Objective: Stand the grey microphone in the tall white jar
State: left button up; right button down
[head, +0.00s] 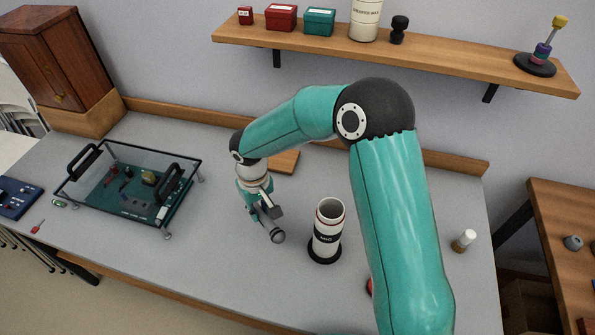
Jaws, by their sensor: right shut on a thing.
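The tall white jar (326,230) stands upright on the grey bench, on a dark round base. It has a dark label band and an open top with a reddish rim. My right gripper (265,212) is left of the jar, apart from it, and is shut on the grey microphone (276,234). The microphone is tilted, its rounded end pointing down and toward the jar. The gripper's fingers hide part of the microphone. My left gripper is not in view.
A clear-lidded case (130,187) with black handles sits on the bench (215,275) at left. A small white-capped bottle (464,241) stands at right. A red thing is partly hidden behind my right arm. A wooden shelf (450,62) runs above.

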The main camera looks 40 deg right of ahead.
jog(key=d+r+m, duration=0.3)
jog(key=d+r, duration=0.4)
jog(key=d, duration=0.6)
notch_tip(320, 180, up, 6)
jog(key=m, duration=0.3)
send_over(332, 194)
notch_tip(332, 194, down, 15)
jog(key=shift+d+f+p, duration=0.1)
jog(key=shift+p, duration=0.3)
notch_tip(332, 194, down, 4)
jog(key=shift+r, duration=0.1)
jog(key=shift+f, duration=0.2)
jog(key=c, duration=1)
grip_release()
jog(key=shift+f, duration=0.1)
